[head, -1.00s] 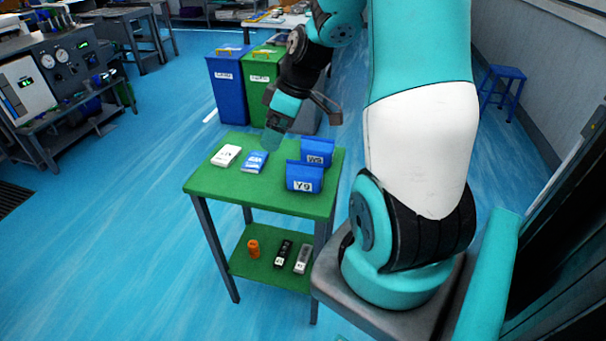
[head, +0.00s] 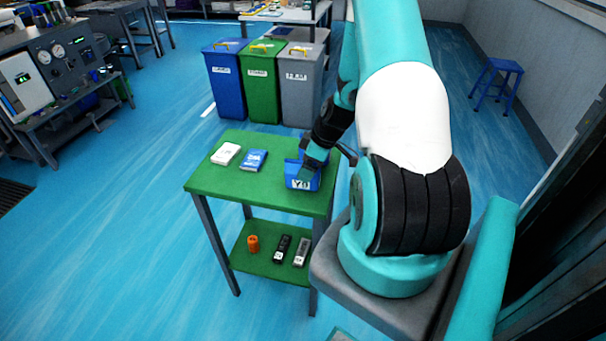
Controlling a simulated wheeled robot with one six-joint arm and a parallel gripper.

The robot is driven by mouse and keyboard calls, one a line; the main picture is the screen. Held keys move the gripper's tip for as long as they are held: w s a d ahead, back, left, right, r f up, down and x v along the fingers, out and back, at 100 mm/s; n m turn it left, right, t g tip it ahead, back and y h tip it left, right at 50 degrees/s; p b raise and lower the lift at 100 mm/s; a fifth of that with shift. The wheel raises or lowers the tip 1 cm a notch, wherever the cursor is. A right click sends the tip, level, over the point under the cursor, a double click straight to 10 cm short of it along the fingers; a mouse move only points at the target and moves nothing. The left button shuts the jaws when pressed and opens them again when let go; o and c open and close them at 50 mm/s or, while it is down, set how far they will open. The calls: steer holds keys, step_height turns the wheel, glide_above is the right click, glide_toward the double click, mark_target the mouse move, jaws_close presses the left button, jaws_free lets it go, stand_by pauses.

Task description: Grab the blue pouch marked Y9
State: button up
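The blue pouch marked Y9 (head: 291,183) stands at the front right of the green table's top. My gripper (head: 309,176) is lowered right at this pouch and covers its upper right part. I cannot tell whether the fingers are around it, touching it, open or shut. A second blue pouch (head: 302,143) stands behind it and is mostly hidden by my arm; its mark cannot be seen now.
On the green table (head: 225,180) lie a white packet (head: 226,154) and a blue packet (head: 254,160), left of the pouches. The lower shelf holds an orange item (head: 253,244), a black item (head: 283,248) and a grey item (head: 301,252). Blue, green and grey bins (head: 300,90) stand behind.

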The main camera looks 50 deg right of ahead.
steer(key=p+x, duration=0.2)
steer(key=x, duration=0.3)
steer(key=shift+w+d, duration=0.1)
steer(key=shift+w, duration=0.15)
steer(key=shift+f, duration=0.25)
steer(key=shift+f, duration=0.1)
steer(key=c, duration=1)
